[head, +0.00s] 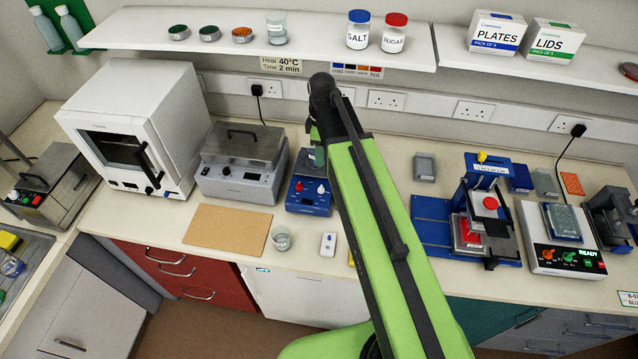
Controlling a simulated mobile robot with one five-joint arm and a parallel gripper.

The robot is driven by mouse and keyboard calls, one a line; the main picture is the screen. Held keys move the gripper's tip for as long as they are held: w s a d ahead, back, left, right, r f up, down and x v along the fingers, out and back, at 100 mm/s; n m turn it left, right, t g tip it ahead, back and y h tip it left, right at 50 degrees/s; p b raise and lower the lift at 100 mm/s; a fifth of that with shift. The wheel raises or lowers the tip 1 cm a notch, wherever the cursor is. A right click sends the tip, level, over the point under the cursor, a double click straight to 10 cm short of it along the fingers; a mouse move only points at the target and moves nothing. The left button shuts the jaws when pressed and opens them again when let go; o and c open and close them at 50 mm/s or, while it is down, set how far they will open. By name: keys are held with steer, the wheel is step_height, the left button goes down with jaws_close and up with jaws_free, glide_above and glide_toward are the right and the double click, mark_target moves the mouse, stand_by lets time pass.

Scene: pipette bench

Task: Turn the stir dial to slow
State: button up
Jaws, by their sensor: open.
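A blue stirrer hotplate (308,203) stands on the bench at mid picture, partly behind my arm. Its front has a white dial (300,186) and a red dial (320,188). Their labels and pointer settings are too small to read, so I cannot tell which is the stir dial. A greyish vessel (318,158) shows on top of the hotplate beside my arm. My gripper (314,137) hangs from the far end of the green arm, above the back of the hotplate. It is open; its fingertips are mostly hidden and nothing is seen held.
A grey instrument (240,165) stands close left of the hotplate. A glass beaker (281,239), a small white device (328,244) and a brown board (227,230) lie in front. A white shelf (225,35) with jars overhangs the back. A blue press (485,215) stands right.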

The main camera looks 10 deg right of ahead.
mark_target(320, 187)
step_height(320, 187, down, 17)
steer(key=b, duration=1.7)
steer(key=shift+f, duration=0.2)
steer(key=shift+r, duration=0.1)
jaws_close()
steer(key=shift+a, duration=0.2)
steer(key=shift+d, duration=0.15)
